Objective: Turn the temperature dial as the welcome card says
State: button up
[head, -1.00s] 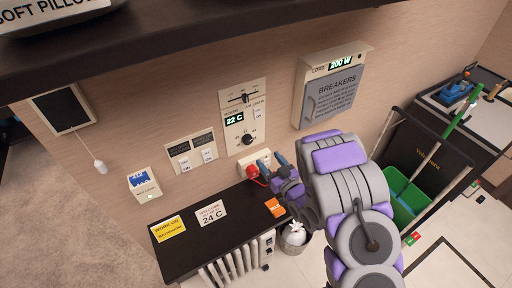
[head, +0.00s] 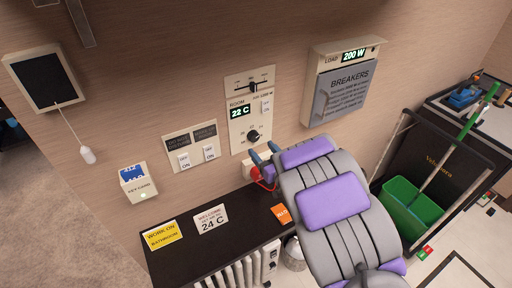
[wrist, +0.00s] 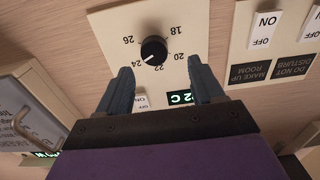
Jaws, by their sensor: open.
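The welcome card (head: 211,219) lies on the dark shelf and reads 24 C. The black temperature dial (head: 253,135) is on a cream wall panel under a room display (head: 239,112) reading 22 C. In the wrist view, upside down, the dial (wrist: 154,50) has marks from 18 to 26. Its white pointer line slants to the lower left, near the 22 and 24 marks. My gripper (wrist: 163,86) is open and empty, its two fingers either side of the dial's line, seemingly short of it. In the head view my gripper (head: 263,153) is just below the dial.
A red plug (head: 254,173) is below the dial, close to my gripper.

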aim_at(253, 139)
jog(key=shift+a+x, duration=0.2)
jog(key=shift+x, duration=1.05)
jog(key=shift+w+d, duration=0.2)
jog(key=shift+w, duration=0.7)
jog(key=shift+w+d+r+b, duration=0.1)
jog(key=shift+w+r+b, duration=0.2)
jog(key=shift+w, duration=0.15)
jog(key=shift+w+a+f, duration=0.15)
jog(key=shift+a+f, duration=0.05)
jog(key=shift+a, duration=1)
jog(key=shift+c, duration=0.4)
jog(key=shift+d+r, duration=0.1)
jog(key=shift+d, duration=0.7)
jog(key=c, duration=0.6)
jog(key=shift+a, duration=0.25)
jog(key=c, duration=0.4)
jog(key=shift+o, duration=0.2)
jog(key=shift+n, duration=0.6)
